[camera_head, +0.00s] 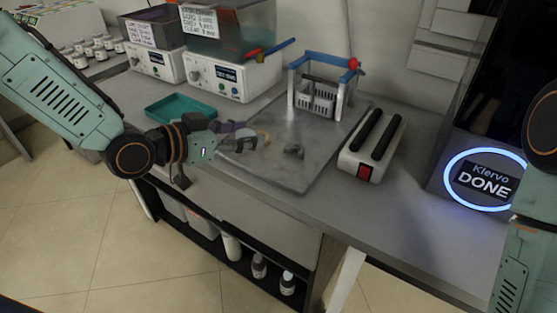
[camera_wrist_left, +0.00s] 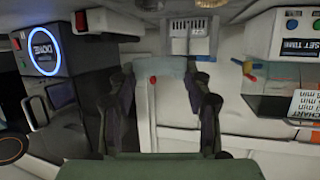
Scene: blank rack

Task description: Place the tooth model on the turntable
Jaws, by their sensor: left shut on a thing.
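My left gripper (camera_head: 252,142) reaches in from the left over the grey mat. It is shut on a small pale piece (camera_head: 264,136) at its tips, probably the tooth model; its shape is too small and partly hidden to make out. In the left wrist view the two dark fingers (camera_wrist_left: 162,88) stand either side of a pale blue-grey patch, which I cannot tell apart from the background. A small dark grey object (camera_head: 293,151) lies on the mat just right of the fingertips. I cannot pick out a turntable with certainty. My right gripper is out of view.
A blue-topped frame with a white basket (camera_head: 318,97) stands at the mat's back. A white device with two black bars (camera_head: 371,146) is to its right. A teal tray (camera_head: 181,107) lies behind my left wrist. The mat's front (camera_head: 285,178) is clear.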

